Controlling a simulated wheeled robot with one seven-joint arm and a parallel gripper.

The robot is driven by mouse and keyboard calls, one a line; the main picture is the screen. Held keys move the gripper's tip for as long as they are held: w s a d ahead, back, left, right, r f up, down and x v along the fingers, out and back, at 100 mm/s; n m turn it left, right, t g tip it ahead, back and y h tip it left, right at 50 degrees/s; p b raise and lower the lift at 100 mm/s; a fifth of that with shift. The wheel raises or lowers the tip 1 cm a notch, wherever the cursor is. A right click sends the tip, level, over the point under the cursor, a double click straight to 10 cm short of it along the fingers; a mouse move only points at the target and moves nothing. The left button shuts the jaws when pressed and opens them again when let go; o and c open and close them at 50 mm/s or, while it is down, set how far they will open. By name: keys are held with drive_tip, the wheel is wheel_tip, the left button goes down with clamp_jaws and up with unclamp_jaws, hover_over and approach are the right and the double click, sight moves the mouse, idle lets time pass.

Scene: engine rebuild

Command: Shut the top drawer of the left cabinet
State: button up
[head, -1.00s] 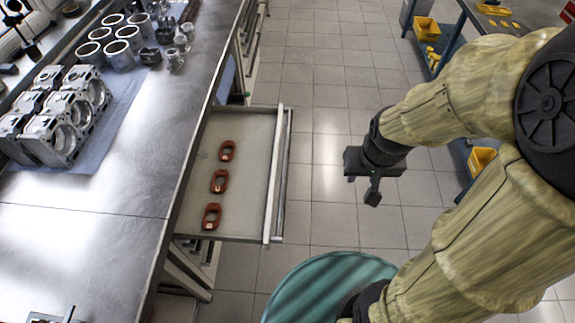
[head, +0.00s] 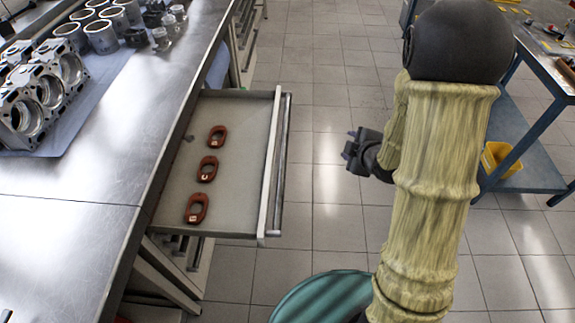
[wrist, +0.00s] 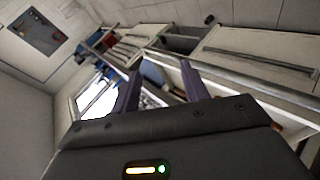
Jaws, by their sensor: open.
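The top drawer (head: 236,170) stands pulled out from under the steel bench at left in the head view. Three red link-shaped parts (head: 208,168) lie in a row inside it. Its front edge carries a long bar handle (head: 278,165). My gripper (head: 350,146) is right of the drawer front, apart from it, over the floor, with its fingers pointing left toward the drawer. In the wrist view my gripper (wrist: 161,86) shows two separated fingers with nothing between them. Drawer fronts with bar handles show beyond the fingers, tilted; I cannot tell which is the open drawer.
The steel bench (head: 70,195) carries engine blocks (head: 45,95) and several cylinder liners (head: 101,37). A blue-framed table (head: 525,145) with a yellow bin (head: 500,160) stands at right. A teal round object (head: 322,298) is at the bottom. Tiled floor is clear right of the drawer.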

drive_tip(key=a+f+n+y+b, duration=0.2)
drive_tip(key=f+n+y+b, duration=0.2)
drive_tip(key=f+n+b, duration=0.2)
drive_tip(key=a+f+n+t+y+b, duration=0.1)
drive_tip(key=a+f+n+y+b, duration=0.2)
drive_tip(key=f, duration=0.5)
drive_tip(key=s+n+y+b, duration=0.1)
drive_tip(key=n+b, duration=0.1)
drive_tip(key=b, duration=0.1)
drive_tip(key=shift+a+f+n+t, duration=0.25)
drive_tip(key=shift+a+n+t, duration=0.05)
drive_tip(key=shift+a+n, duration=0.1)
drive_tip(key=shift+w, duration=0.1)
approach(286, 150)
drive_tip(key=x, duration=0.6)
drive_tip(key=f+x, duration=0.1)
drive_tip(key=x, duration=0.3)
drive_tip(key=shift+p, duration=0.35)
drive_tip(key=shift+d+r, duration=0.1)
clamp_jaws()
